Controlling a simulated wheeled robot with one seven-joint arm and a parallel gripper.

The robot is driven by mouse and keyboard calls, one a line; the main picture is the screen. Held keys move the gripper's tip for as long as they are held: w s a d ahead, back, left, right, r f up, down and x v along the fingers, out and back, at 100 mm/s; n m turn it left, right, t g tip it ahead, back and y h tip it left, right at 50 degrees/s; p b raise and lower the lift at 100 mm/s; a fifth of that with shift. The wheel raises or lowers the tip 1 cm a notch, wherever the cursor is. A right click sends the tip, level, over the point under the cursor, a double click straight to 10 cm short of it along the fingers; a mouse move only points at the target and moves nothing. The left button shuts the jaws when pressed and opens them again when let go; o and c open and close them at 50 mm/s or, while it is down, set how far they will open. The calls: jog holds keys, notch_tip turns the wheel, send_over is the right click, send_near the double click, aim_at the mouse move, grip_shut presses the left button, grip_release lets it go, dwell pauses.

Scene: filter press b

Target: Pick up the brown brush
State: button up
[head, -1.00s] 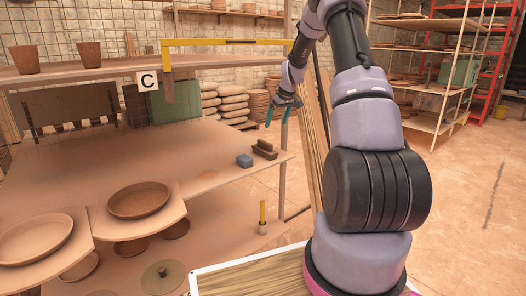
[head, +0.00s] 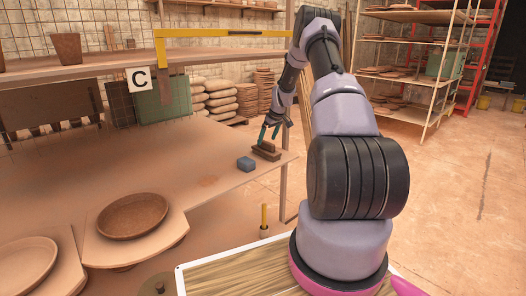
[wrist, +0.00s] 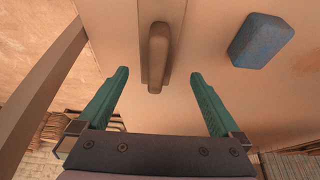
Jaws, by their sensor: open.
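The brown brush (head: 265,150) lies on the right end of the tabletop. In the wrist view the brush (wrist: 158,60) shows its long raised handle on a wider flat base, and its far end is cut off by the top of the picture. My gripper (head: 269,132) is open just above the brush in the head view. In the wrist view its two teal fingers (wrist: 159,74) stand wide apart, with the near end of the brush between them in the picture. The fingers look empty and do not appear to touch the brush.
A blue block (head: 246,164) lies left of the brush, and shows right of it in the wrist view (wrist: 262,40). An upright post (head: 284,190) stands at the table's right edge. A yellow beam (head: 225,34) crosses above. A brown bowl (head: 133,216) sits at front left.

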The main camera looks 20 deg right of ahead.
aim_at(264, 141)
jog(key=x, duration=0.7)
jog(key=shift+w+d+f, duration=0.1)
jog(key=shift+d+f, duration=0.05)
jog(key=shift+d, duration=0.15)
jog(key=c, duration=1.5)
jog(key=shift+r, duration=0.85)
notch_tip(264, 141, up, 2)
jog(key=shift+r, duration=0.15)
jog(key=s+d, duration=0.2)
jog(key=s, duration=0.3)
jog(key=s+d, duration=0.2)
jog(key=s, duration=0.4)
jog(key=s+d, duration=0.2)
jog(key=s, duration=0.4)
